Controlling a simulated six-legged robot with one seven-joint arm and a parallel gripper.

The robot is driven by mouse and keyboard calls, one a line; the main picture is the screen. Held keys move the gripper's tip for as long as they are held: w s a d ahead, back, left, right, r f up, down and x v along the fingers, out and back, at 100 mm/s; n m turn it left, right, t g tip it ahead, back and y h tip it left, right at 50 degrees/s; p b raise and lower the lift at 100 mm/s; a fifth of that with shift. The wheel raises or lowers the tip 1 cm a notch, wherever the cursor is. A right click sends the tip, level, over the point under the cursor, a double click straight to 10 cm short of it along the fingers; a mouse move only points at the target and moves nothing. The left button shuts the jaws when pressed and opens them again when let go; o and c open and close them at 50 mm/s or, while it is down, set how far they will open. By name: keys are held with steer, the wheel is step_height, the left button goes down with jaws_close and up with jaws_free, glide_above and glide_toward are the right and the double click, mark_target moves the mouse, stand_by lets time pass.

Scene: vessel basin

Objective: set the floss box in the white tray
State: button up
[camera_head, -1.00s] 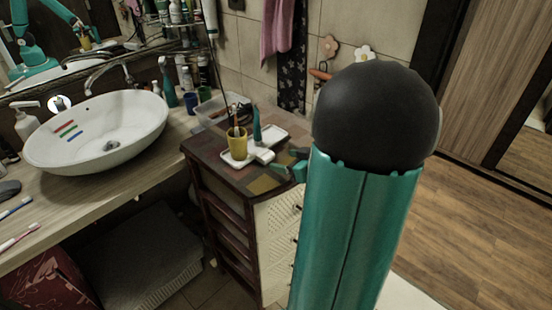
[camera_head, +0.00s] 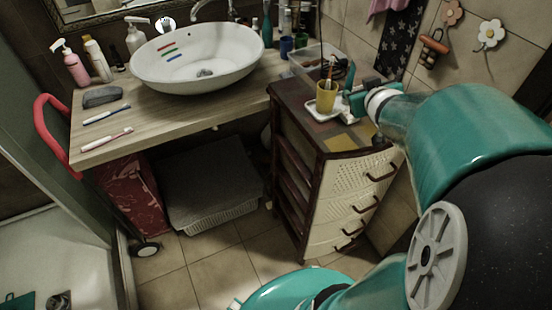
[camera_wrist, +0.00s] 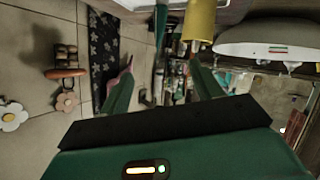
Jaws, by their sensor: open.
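The white tray (camera_head: 313,113) lies on top of the small drawer cabinet in the head view. A yellow cup (camera_head: 326,97) with brushes stands on it, and the cup also shows at the top of the wrist view (camera_wrist: 200,22). My gripper (camera_head: 356,101) is just right of the cup and tray, low over the cabinet top, partly covered by my arm. In the wrist view its two green fingers (camera_wrist: 160,68) are apart with nothing held between them. I cannot clearly make out the floss box; the area beside the tray is partly hidden by my gripper.
A clear bin (camera_head: 318,58) stands behind the tray. The white basin (camera_head: 196,58) is on the wooden counter at left, with toothbrushes (camera_head: 107,115) in front. The cabinet (camera_head: 350,190) has bare top near its front edge. Wall flowers (camera_head: 491,33) hang at upper right.

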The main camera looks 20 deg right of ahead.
steer(key=s+a+r+m+g, duration=0.1)
steer(key=s+a+r+g, duration=0.1)
steer(key=a, duration=1)
steer(key=shift+s+a+g, duration=0.15)
steer(key=shift+g, duration=0.25)
steer(key=shift+o, duration=0.6)
steer(key=s+a+f+n+g+y, duration=0.1)
steer(key=s+a+y, duration=0.1)
steer(key=s+a, duration=0.3)
steer(key=s+a+f+n+g+y, duration=0.1)
steer(key=s+a+g+y, duration=0.1)
steer(key=a, duration=1)
steer(key=s+y, duration=0.1)
steer(key=s, duration=0.1)
steer(key=shift+s+g+y, duration=0.3)
steer(key=shift+s, duration=0.1)
steer(key=m+t, duration=0.8)
steer(key=m, duration=2.8)
glide_toward(356, 126)
steer(key=shift+n, duration=0.3)
steer(key=w, duration=0.6)
steer(key=w+f, duration=0.1)
steer(key=w, duration=0.2)
steer(key=shift+w, duration=0.15)
steer(key=shift+c, duration=0.2)
